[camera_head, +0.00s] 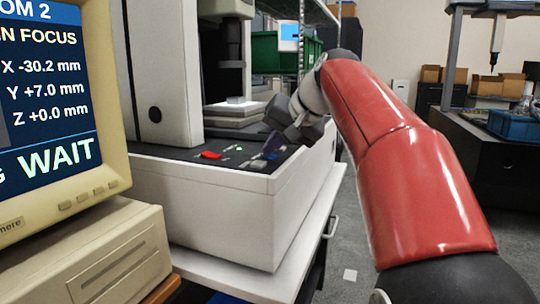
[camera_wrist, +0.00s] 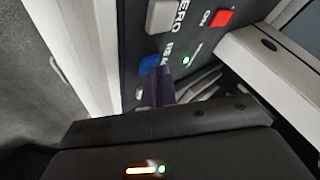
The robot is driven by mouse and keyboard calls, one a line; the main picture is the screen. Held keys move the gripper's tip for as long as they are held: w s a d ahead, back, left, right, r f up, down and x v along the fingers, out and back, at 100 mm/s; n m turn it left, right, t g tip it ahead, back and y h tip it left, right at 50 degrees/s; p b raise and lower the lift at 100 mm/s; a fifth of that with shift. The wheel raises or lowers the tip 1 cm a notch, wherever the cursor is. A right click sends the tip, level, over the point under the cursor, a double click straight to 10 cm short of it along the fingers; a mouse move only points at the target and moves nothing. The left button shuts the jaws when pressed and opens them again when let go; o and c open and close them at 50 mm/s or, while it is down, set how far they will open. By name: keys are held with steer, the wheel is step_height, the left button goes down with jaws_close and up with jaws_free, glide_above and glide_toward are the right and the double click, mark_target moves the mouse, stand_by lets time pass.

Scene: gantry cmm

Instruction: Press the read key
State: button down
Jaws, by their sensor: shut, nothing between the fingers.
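The read key is most likely the blue key (camera_wrist: 150,64) on the dark panel in the wrist view; the letters beside it are partly hidden. My gripper (camera_wrist: 158,82) is shut and empty, with its fingertips right at the lower edge of the blue key. I cannot tell whether they touch it. In the head view my gripper (camera_head: 275,146) is low over the right part of the machine's dark panel (camera_head: 180,153), and the blue key is mostly hidden there.
A grey key (camera_wrist: 161,15) and a red key (camera_wrist: 222,17) sit near the blue one. A green light (camera_wrist: 186,60) is lit beside it. The monitor (camera_head: 50,100) at the left reads "WAIT". The machine's column (camera_head: 165,70) rises behind the panel.

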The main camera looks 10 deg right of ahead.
mark_target(274, 156)
steer(key=shift+r, duration=0.15)
steer(key=shift+r+p, duration=0.65)
steer(key=shift+p, duration=0.25)
step_height(274, 156, up, 3)
steer(key=p, duration=0.3)
steer(key=shift+r, duration=0.1)
steer(key=shift+r+p, duration=0.35)
steer(key=shift+r, duration=0.6)
